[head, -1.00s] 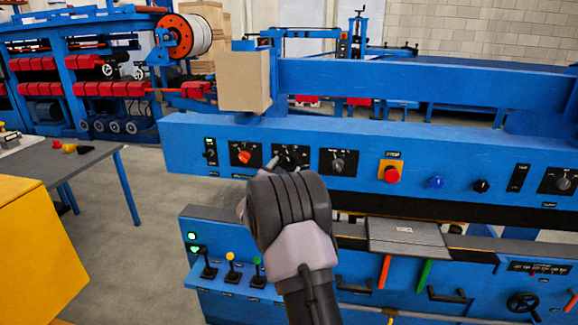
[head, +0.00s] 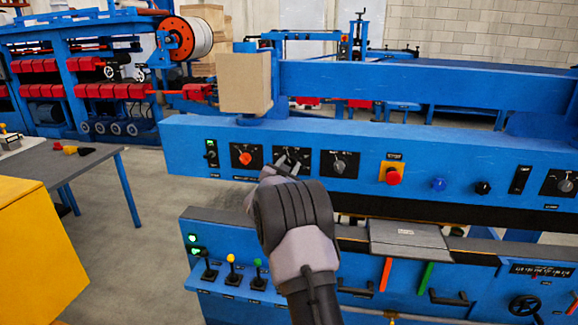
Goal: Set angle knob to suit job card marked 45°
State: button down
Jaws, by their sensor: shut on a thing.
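The blue control panel holds a row of dials. My gripper (head: 287,164) is at the dark dial plate (head: 305,154) between the red-knob dial (head: 245,157) and the grey-knob dial (head: 339,166). Its jaws are shut on the knob of that middle dial. The knob is mostly hidden by the jaws, so its pointer cannot be read. The dial labels are too small to read, so I cannot tell by print which is the angle knob. No job card with a readable 45° mark shows.
Right of the dials are a red stop button (head: 393,177), a blue button (head: 438,184) and a black knob (head: 482,188). Below stand several small levers (head: 231,275).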

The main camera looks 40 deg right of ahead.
jog(key=shift+n, duration=0.4)
jog(key=n+p, duration=0.1)
jog(key=n, duration=0.3)
jog(key=shift+f+n+t, duration=0.15)
jog(key=shift+n+t, duration=0.25)
jog(key=shift+n, duration=1.8)
jog(key=c, duration=0.9)
grip_release()
jog(key=shift+a, duration=0.1)
jog(key=p+v, duration=0.2)
jog(key=v, duration=1.5)
